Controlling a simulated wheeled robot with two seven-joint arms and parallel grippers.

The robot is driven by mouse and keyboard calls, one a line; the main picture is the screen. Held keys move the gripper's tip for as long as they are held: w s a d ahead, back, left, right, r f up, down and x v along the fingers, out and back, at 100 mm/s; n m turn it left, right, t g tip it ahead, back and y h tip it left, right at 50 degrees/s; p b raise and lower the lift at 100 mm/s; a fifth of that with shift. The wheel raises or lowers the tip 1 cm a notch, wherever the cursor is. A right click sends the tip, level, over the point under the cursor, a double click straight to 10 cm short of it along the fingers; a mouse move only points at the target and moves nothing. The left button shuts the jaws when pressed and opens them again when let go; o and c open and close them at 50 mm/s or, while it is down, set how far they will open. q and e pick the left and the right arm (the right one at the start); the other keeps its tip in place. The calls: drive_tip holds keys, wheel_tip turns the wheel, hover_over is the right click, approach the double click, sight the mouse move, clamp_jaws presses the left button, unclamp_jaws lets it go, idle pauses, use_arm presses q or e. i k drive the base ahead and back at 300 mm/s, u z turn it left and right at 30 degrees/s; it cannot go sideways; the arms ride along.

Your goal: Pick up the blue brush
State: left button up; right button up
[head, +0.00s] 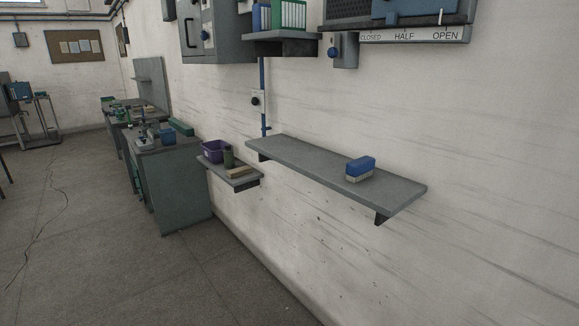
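The blue brush (361,167) rests on a long grey wall shelf (300,160), right of the shelf's middle. It has a blue top and a pale, whitish lower part that sits on the shelf. Neither of my grippers shows in the head view, and nothing touches the brush.
A smaller, lower shelf (243,180) holds a purple bin (213,153), a dark green cylinder and a tan block. A grey cabinet (176,185) stands left of it. Above hang a binder shelf (282,37) and a CLOSED/HALF/OPEN slider panel (415,35). The floor in front is clear.

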sight(357, 169)
drive_tip(key=u, duration=0.1)
drive_tip(key=i, duration=0.9)
drive_tip(key=z, duration=0.75)
